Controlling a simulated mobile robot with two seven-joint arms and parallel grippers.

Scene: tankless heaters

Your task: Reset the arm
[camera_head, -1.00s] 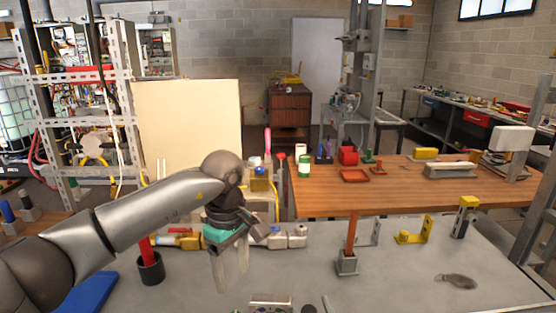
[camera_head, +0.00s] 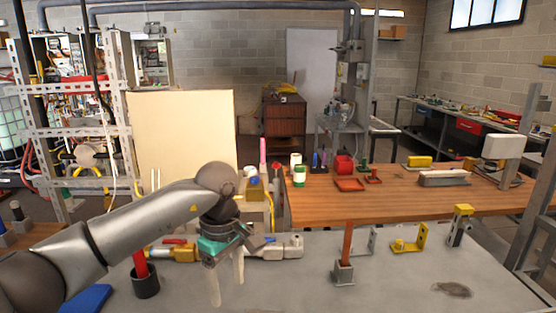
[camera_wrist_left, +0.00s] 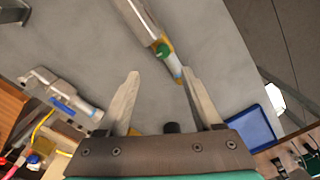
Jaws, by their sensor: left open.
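My left arm comes in from the left in the head view. Its gripper (camera_head: 227,280) hangs over the grey table (camera_head: 400,290), fingers pointing down. In the left wrist view the two fingers (camera_wrist_left: 160,95) are apart with nothing held between them. My right gripper does not show in either view.
A black cup with a red-handled tool (camera_head: 145,284) stands left of the gripper. Pipe fittings (camera_head: 275,247) lie behind it. A blue tray (camera_head: 86,299) is at lower left. A holder with an orange-brown rod (camera_head: 343,272) stands to the right. A wooden table (camera_head: 440,202) is behind.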

